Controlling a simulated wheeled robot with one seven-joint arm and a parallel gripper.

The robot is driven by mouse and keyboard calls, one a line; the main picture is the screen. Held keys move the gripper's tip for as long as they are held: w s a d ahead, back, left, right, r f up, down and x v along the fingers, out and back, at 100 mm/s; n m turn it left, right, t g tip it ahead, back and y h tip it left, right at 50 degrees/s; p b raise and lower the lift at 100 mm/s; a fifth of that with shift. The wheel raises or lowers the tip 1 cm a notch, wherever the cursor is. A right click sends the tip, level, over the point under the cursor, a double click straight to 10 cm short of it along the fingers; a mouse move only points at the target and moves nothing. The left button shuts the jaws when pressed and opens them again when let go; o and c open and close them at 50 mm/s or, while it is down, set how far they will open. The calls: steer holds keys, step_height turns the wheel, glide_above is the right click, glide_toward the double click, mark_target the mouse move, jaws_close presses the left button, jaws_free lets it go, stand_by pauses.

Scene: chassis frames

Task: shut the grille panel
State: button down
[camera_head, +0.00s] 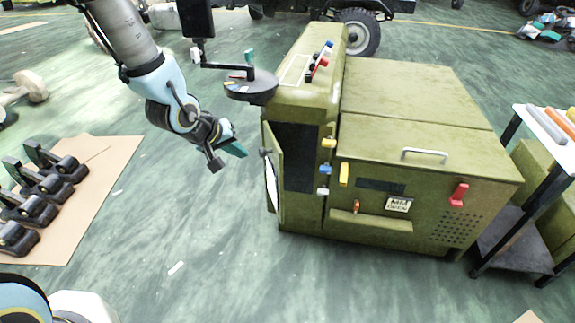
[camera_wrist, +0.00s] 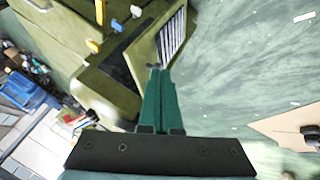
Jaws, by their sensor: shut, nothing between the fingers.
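The green cabinet (camera_head: 385,220) stands right of centre in the head view. Its grille panel (camera_head: 274,185) stands open at the left edge of a dark opening (camera_head: 301,158), seen nearly edge-on, with a small dark knob near its top. In the wrist view the panel's pale slats (camera_wrist: 172,38) show at the upper middle, beside the cabinet's open bay. My gripper (camera_head: 238,149) is left of the panel near knob height, apparently apart from it. Its teal fingers (camera_wrist: 160,92) are shut and empty, with the tips close to the panel's lower end in the wrist view.
A round dark tray (camera_head: 250,88) on an arm juts out left of the cabinet's top, close to my wrist. Several black parts lie on a cardboard sheet (camera_head: 95,190) at left. A small table (camera_head: 545,125) stands at right. Floor left of the panel is clear.

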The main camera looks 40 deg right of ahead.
steer(key=p, duration=0.1)
glide_toward(278, 164)
step_height(278, 164, down, 4)
steer(key=w+d, duration=0.1)
steer(key=d, duration=0.1)
steer(key=shift+d+f, duration=0.1)
steer(key=shift+d, duration=0.35)
